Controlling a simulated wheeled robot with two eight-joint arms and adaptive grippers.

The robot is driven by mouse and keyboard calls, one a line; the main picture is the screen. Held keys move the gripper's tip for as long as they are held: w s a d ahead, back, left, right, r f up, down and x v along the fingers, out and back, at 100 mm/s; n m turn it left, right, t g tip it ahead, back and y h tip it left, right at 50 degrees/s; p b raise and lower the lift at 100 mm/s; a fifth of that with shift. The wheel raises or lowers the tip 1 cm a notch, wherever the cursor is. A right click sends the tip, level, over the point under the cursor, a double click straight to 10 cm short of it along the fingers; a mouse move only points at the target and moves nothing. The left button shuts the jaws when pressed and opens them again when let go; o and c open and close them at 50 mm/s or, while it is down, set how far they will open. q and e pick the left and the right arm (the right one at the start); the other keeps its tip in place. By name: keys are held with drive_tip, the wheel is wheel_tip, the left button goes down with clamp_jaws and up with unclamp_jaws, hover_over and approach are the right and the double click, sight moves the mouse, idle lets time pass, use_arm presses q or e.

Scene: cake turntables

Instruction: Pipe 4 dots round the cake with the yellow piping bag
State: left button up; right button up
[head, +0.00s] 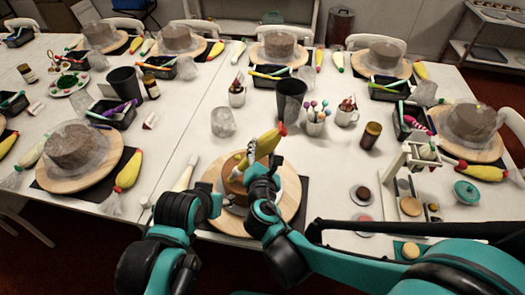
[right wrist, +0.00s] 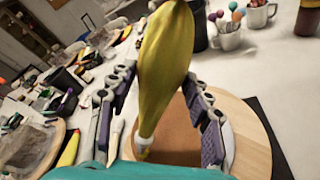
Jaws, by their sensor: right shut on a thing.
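The yellow piping bag (head: 268,142) is in my right gripper (head: 258,168), tilted above the brown cake. In the right wrist view the bag (right wrist: 165,60) hangs between the two fingers, its pale narrow tip (right wrist: 145,144) pointing down at the cake top (right wrist: 178,152). I cannot tell whether the tip touches the cake. The cake (head: 232,190) sits on a round wooden turntable (head: 222,222), partly hidden by my gripper. A small yellow patch shows by the cake top; I cannot tell if it is a dot. My left gripper (head: 208,203) is beside the turntable's left edge.
A white spatula (head: 187,174) lies left of the turntable. A dark cup (head: 290,98), a cup of colored sticks (head: 314,124) and a brown jar (head: 371,134) stand behind. A small stand (head: 415,160) is at the right. Other wrapped cakes on turntables fill the tables.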

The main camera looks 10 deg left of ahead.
sight(262, 143)
drive_tip(key=o, duration=0.5)
drive_tip(key=shift+c, duration=0.2)
drive_tip(key=shift+r+p, duration=1.3)
drive_tip(key=shift+r, duration=0.25)
drive_tip(key=shift+d+f, duration=0.1)
drive_tip(key=shift+d, duration=0.05)
drive_tip(key=d+f+b, duration=0.3)
drive_tip(key=d, duration=0.6)
drive_tip(key=shift+s+d+f, duration=0.15)
drive_tip(key=shift+d+f, duration=0.15)
drive_tip(key=shift+d, duration=0.05)
